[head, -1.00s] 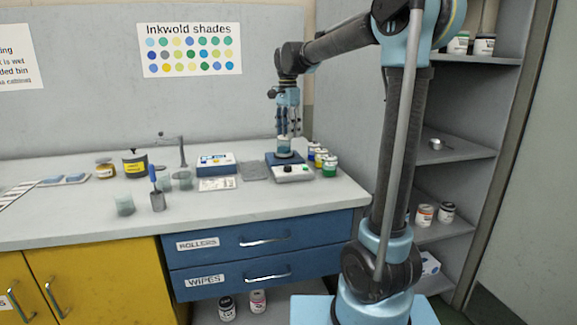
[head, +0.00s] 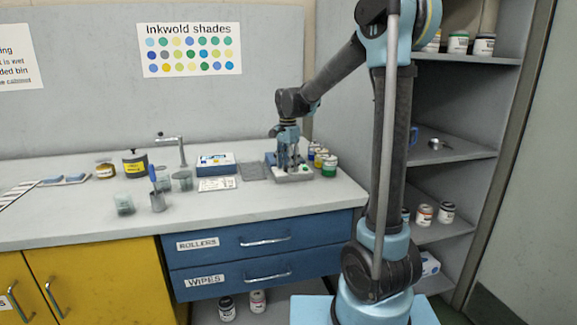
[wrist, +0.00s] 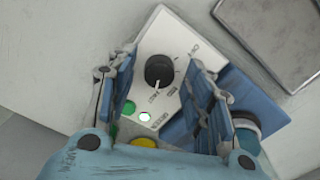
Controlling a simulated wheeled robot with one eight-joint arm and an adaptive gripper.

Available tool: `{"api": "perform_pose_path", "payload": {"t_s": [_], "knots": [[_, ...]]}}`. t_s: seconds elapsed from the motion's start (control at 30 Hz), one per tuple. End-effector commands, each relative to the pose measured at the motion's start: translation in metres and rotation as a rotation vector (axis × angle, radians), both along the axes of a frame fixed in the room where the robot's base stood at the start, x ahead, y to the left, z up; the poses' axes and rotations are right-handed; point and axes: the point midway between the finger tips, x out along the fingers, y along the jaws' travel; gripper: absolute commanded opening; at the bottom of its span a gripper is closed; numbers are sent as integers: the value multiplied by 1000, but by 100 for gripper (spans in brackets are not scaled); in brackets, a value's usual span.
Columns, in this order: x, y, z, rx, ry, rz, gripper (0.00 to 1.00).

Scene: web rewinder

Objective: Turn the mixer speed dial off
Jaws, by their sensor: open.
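The mixer's white control panel (wrist: 175,48) shows in the wrist view, with the black speed dial (wrist: 159,71) on it. A white pointer line on the dial points down in the picture, toward printed marks that are too small to read surely. A green button (wrist: 130,108) sits on the panel below the dial. My gripper (wrist: 166,75) is open, its two fingers on either side of the dial, above the panel; I cannot tell whether they touch it. In the head view my gripper (head: 290,165) is over the mixer (head: 294,177) and hides the dial.
Several ink jars (head: 329,167) stand close to the right of the mixer. A grey mat (head: 251,172) and a blue-and-white box (head: 216,164) lie to its left. Beakers (head: 182,180) and a metal cup stand further left.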

Motion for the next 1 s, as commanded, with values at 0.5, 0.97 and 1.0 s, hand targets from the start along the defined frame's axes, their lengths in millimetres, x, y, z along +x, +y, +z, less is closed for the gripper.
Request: {"api": "perform_pose_path", "payload": {"t_s": [0.5, 0.97, 1.0], "knots": [[0, 0, 0, 0, 0, 0, 3], [1, -1, 0, 0, -1, 105, 3], [1, -1, 0, 1, -2, 130, 3]]}}
